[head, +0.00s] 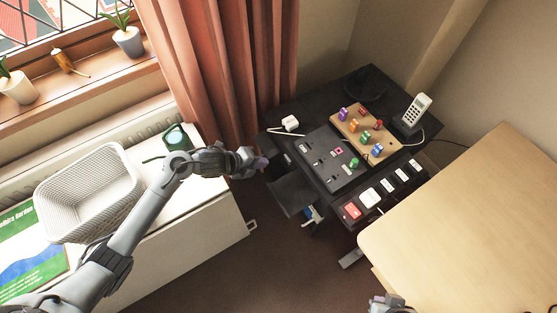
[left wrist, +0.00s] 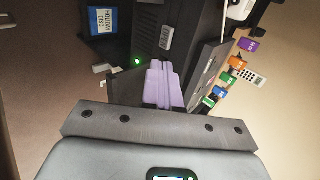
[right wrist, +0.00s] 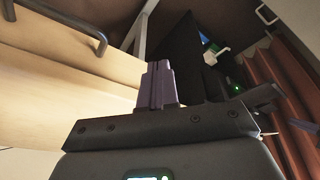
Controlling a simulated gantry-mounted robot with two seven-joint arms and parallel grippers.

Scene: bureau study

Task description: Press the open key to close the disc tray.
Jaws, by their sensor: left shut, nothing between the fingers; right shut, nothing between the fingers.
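In the left wrist view, a black unit carries a grey key (left wrist: 166,38) with sideways lettering, too small to read surely, and a lit green lamp (left wrist: 137,61). In the head view, a dark flat slab (head: 290,190), perhaps the disc tray, sticks out at the left side of the black desk. My left gripper (head: 262,163) is shut and empty, just up and left of the slab; its purple fingers (left wrist: 163,84) point toward the unit, with no contact visible. My right gripper (right wrist: 158,84) is shut and empty by the wooden desk, at the bottom of the head view (head: 388,302).
The black desk (head: 375,88) bears a coloured-peg board (head: 352,124), a control panel (head: 318,150) and a phone (head: 415,110). A blue labelled disc case (left wrist: 103,20) shows beside the unit. A wooden desk (head: 470,220) stands right; a white basket (head: 85,185) sits left.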

